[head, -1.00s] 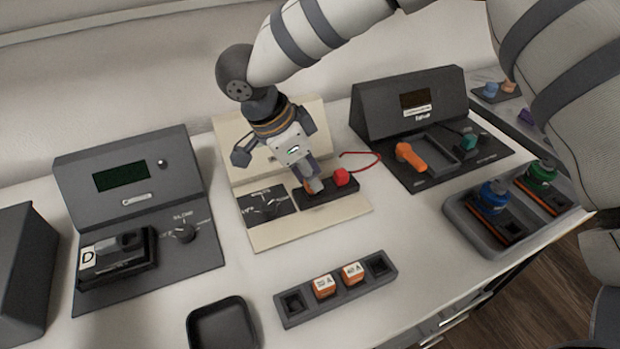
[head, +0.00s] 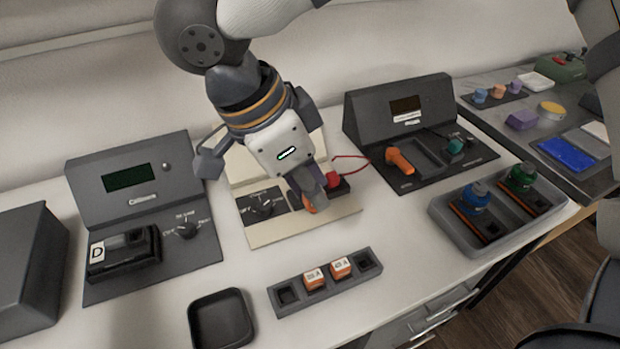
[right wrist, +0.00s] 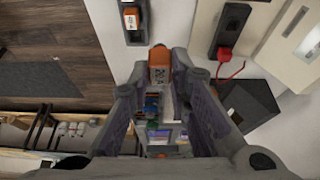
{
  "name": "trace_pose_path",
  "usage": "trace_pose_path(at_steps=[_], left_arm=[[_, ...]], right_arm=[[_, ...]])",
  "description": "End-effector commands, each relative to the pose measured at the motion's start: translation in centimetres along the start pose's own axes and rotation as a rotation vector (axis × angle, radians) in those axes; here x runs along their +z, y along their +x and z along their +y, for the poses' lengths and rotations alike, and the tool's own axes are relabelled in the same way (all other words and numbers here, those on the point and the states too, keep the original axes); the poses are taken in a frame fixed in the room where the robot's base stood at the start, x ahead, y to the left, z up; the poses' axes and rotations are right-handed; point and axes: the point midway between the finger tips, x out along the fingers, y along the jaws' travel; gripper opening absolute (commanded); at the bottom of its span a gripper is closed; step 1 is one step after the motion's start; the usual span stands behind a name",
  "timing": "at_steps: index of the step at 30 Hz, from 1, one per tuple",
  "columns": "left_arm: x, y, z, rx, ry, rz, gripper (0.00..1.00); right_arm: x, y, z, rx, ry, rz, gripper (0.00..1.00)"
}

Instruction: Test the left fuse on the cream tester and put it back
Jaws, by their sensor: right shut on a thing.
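My right gripper (head: 308,196) is shut on an orange fuse (head: 309,209), held above the front part of the cream tester (head: 290,232). The right wrist view shows the fuse (right wrist: 160,68) with a white label between the fingertips, apart from the tester. The tester has a dial (head: 262,204) and a black socket block (head: 340,188) with a red part and red wire; my gripper partly hides the block. The fuse rack (head: 326,291) in front holds two orange fuses (head: 314,279) (head: 341,267) in its middle sockets. Both end sockets are empty. My left gripper is out of view.
A grey tester (head: 150,195) stands left and a dark one (head: 400,130) with an orange lever stands right. A black empty tray (head: 220,318) sits left of the rack. A grey tray (head: 500,225) with blue and green parts lies at right. White table between tester and rack is clear.

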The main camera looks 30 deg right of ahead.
Motion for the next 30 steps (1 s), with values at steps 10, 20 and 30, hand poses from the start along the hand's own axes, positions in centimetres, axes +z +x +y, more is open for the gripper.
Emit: trace_pose_path(at_steps=[10, 20, 30], left_arm=[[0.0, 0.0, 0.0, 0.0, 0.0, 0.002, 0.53], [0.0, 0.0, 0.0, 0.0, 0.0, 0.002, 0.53], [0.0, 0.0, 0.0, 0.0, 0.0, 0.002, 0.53]], right_arm=[[2.0, -0.8, 1.5, -0.002, -0.002, 0.001, 0.0], [4.6, -1.9, 3.4, -0.001, -0.002, 0.0, 0.0], [6.2, -2.5, 4.6, 0.0, 0.0, 0.0, 0.0]])
